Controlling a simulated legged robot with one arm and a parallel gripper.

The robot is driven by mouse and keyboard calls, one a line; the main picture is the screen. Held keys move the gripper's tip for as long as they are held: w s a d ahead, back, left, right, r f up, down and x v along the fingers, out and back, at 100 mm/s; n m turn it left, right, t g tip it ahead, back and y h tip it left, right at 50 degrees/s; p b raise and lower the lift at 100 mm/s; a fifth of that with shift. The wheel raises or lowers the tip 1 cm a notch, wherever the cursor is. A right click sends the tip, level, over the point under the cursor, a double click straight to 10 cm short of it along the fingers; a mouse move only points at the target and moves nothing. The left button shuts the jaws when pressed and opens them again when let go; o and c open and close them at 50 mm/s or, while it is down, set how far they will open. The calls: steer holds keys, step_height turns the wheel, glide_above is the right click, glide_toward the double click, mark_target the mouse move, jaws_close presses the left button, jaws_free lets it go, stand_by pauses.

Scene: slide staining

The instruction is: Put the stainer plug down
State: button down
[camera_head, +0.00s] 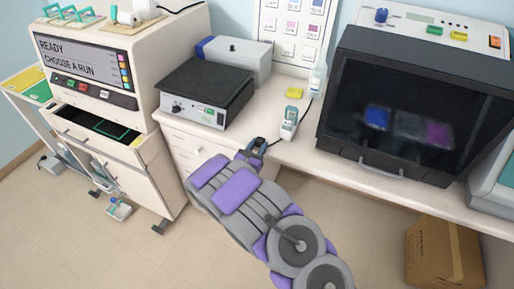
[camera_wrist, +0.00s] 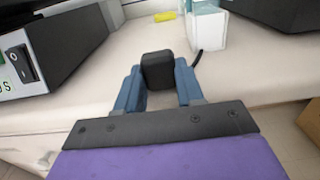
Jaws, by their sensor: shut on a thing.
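My gripper (camera_head: 256,150) is at the front edge of the white counter (camera_head: 262,122), left of the middle. In the wrist view my gripper (camera_wrist: 158,88) has its two blue fingers shut on the black stainer plug (camera_wrist: 157,66). The plug sits between the fingertips over the counter top; whether it touches the surface cannot be told. A dark cord (camera_wrist: 196,58) shows just right of the plug. In the head view the plug is small and mostly hidden by the gripper.
A black-topped box (camera_head: 205,88) stands left of the gripper. A small white device (camera_head: 289,122) stands just to the right, with a yellow block (camera_head: 294,93) and a bottle (camera_head: 317,80) behind. A large dark-windowed machine (camera_head: 410,110) fills the right. Bare counter lies between.

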steer(key=c, duration=1.1)
jaws_free()
steer(key=shift+f, duration=0.15)
steer(key=o, duration=0.4)
steer(key=shift+a, duration=0.3)
steer(key=shift+d, duration=0.1)
steer(key=shift+s+r, duration=0.1)
steer(key=shift+r, duration=0.1)
steer(key=p+v, duration=0.2)
steer(key=v, duration=1)
